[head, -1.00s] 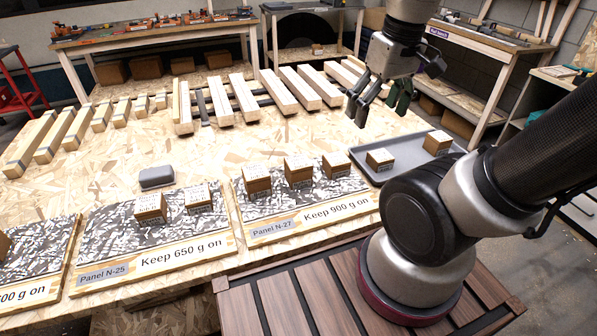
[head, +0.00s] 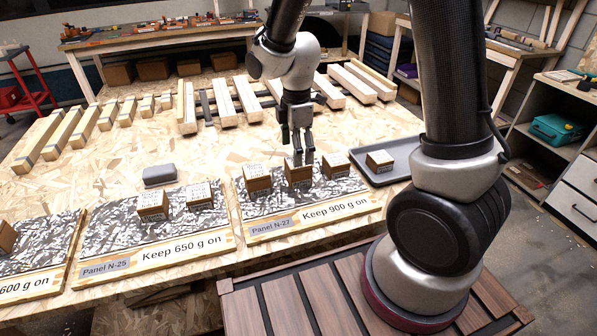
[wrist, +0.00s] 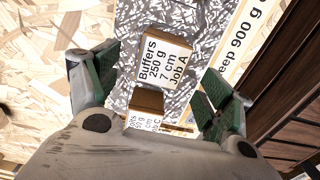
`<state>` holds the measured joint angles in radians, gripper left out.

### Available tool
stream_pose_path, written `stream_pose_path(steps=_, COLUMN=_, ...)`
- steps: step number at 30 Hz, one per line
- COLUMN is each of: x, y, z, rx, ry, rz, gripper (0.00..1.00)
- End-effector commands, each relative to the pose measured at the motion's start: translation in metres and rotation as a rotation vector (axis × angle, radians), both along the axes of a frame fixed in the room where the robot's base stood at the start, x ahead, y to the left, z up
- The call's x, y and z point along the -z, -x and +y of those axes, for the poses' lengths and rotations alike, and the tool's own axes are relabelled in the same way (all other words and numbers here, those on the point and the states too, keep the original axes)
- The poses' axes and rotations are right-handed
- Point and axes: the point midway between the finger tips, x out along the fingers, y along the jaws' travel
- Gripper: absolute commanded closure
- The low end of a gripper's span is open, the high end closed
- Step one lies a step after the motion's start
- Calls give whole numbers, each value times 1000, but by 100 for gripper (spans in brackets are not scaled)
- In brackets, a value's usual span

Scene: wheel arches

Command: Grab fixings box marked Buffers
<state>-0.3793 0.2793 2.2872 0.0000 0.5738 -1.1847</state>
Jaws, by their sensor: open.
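The box marked Buffers (wrist: 165,60) shows in the wrist view with the label "Buffers 250 g 7 cm Job A". It lies between and a little beyond the spread fingers of my gripper (wrist: 155,90). In the head view my gripper (head: 301,155) points down over the middle box (head: 298,174) on Panel N-27 (head: 310,205). That box seems to be the Buffers one, but its label is too small to read there. A second box (wrist: 146,108), marked Job C, is partly hidden behind my gripper's body. My gripper is open and empty.
Close neighbours on Panel N-27 are a left box (head: 257,178) and a right box (head: 335,164). A grey tray (head: 385,177) with one visible box (head: 379,160) is at right. Panel N-25 (head: 165,230) holds two boxes. A grey case (head: 160,175) lies behind it. Timber pieces line the table's back.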

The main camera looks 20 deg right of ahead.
Motion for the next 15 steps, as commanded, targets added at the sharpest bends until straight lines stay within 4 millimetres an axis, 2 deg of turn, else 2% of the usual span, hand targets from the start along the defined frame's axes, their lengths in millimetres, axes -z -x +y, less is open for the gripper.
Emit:
stream_pose_path(steps=12, x=59, y=3, z=-2, rx=1, ry=2, rz=5, gripper=20)
stream_pose_path(steps=15, x=69, y=2, z=-2, rx=1, ry=1, rz=3, gripper=20)
